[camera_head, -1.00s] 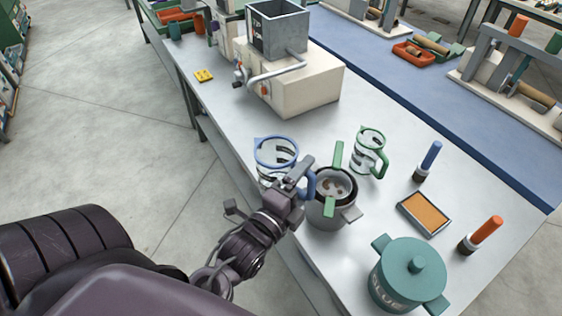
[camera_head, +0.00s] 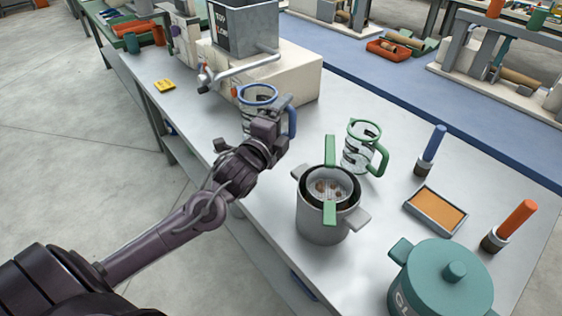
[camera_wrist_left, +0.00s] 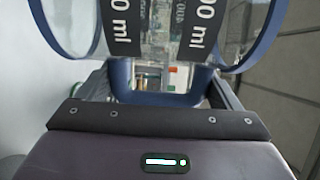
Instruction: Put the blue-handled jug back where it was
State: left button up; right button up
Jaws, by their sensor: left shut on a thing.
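The blue-handled jug (camera_head: 259,96) is a clear measuring jug with a blue rim. It stands out beyond my left gripper (camera_head: 279,118), near the cream machine, and the gripper and wrist hide its lower part. My left gripper is shut on its blue handle. In the left wrist view the jug (camera_wrist_left: 240,35) shows its blue rim and "ml" labels, with the handle (camera_wrist_left: 160,98) between the fingers. I cannot tell whether the jug's base touches the table. My right gripper is not in view.
The cream machine (camera_head: 290,78) with a grey hopper (camera_head: 245,28) and bent pipe stands behind the jug. A grey pot (camera_head: 322,222), a green-handled jug (camera_head: 362,145), an orange pad (camera_head: 437,207), brushes and a teal pot (camera_head: 442,285) stand to the right. A yellow block (camera_head: 164,85) lies left.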

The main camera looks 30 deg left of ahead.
pick_arm(q)
notch_tip(320, 180, down, 11)
jog(key=shift+r, duration=0.15)
jog(key=shift+f, duration=0.25)
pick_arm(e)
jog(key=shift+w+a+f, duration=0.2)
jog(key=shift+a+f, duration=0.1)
pick_arm(q)
jog(key=shift+f+b, duration=0.1)
jog(key=shift+b, duration=0.2)
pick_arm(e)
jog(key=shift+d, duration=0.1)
pick_arm(q)
jog(key=o, duration=1.4)
jog(key=shift+c, duration=0.2)
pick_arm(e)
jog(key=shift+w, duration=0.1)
